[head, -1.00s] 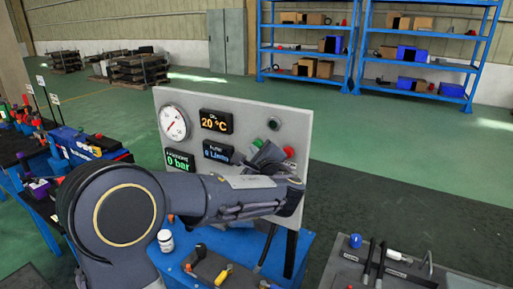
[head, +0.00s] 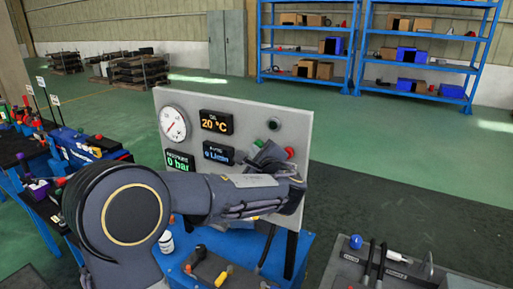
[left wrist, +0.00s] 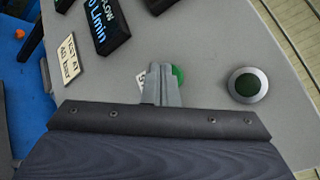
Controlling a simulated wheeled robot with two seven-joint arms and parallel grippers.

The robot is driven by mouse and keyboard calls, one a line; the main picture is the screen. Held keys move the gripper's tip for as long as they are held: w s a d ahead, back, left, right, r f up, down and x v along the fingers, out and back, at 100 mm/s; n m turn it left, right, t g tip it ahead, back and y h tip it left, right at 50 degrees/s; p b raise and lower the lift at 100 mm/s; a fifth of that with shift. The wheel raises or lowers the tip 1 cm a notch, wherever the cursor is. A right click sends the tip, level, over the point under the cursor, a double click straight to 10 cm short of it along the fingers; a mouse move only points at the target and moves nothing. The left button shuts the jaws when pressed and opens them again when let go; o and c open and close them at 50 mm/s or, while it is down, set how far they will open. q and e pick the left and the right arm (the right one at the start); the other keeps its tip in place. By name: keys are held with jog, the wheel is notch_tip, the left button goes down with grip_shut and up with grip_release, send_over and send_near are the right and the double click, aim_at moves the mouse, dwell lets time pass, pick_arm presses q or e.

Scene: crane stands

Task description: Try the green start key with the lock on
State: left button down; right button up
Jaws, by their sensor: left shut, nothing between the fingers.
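The grey instrument panel (head: 300,126) stands upright in the head view. On it, the green start key (head: 259,143) shows just above my left gripper (head: 266,158), which hides part of it. In the left wrist view, the green key (left wrist: 179,75) peeks out beside the fingertips of my left gripper (left wrist: 163,72). The fingers are shut with nothing between them and lie right over or against the key; contact cannot be told. A red button (head: 290,153) sits to the right of the gripper. The round lamp (left wrist: 248,85) is dark. I cannot make out a lock. My right gripper is out of view.
The panel carries a round gauge (head: 173,123) and displays reading 20 °C (head: 216,122), 0 bar (head: 180,160) and L/min (head: 218,153). A white bottle (head: 166,242) stands on the blue bench (head: 222,243). A grey bench (head: 345,268) with tools is at the lower right.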

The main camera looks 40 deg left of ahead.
pick_arm(q)
jog(key=shift+w, duration=0.1)
dwell(0.5)
jog(key=shift+s+d+b, duration=0.1)
jog(key=shift+s+b, duration=0.25)
jog(key=shift+s, duration=0.55)
jog(key=s, duration=0.3)
jog(key=s+b, duration=0.1)
jog(key=s, duration=0.1)
jog(key=shift+d, duration=0.3)
dwell(0.4)
